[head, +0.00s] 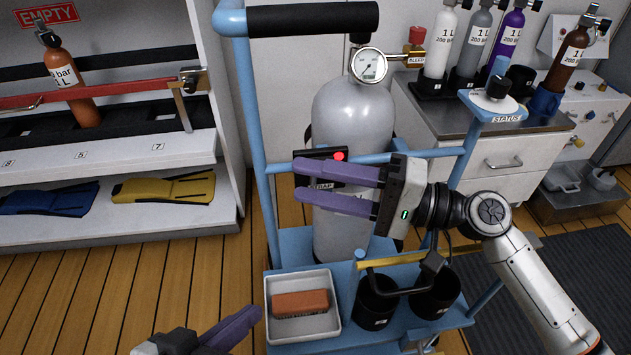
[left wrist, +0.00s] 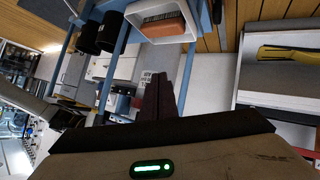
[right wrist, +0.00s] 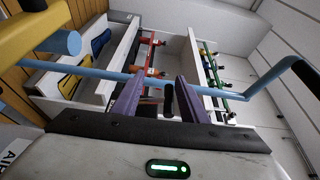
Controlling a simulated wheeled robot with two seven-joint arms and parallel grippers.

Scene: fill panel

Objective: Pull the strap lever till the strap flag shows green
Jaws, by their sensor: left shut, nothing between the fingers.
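The strap flag (head: 340,156) shows red on a black housing (head: 312,153) in front of the large grey cylinder (head: 352,110). A black STRAP label (head: 321,184) shows between the fingers of my right gripper (head: 298,180), which is open in front of the cylinder. In the right wrist view, a dark upright piece, perhaps the strap lever (right wrist: 168,99), shows between the spread purple fingers; I cannot tell whether they touch it. My left gripper (head: 252,318) is shut and empty, low in front of the trolley. Its closed fingers also show in the left wrist view (left wrist: 160,90).
The blue trolley (head: 262,190) carries the cylinder, a white tray (head: 335,325) with a red-brown block (head: 300,303), and black cups (head: 375,300) beside a brass bar (head: 400,258). A shelf (head: 120,150) stands left, a cabinet (head: 500,155) right. Bare floor (head: 120,285) lies left of the trolley.

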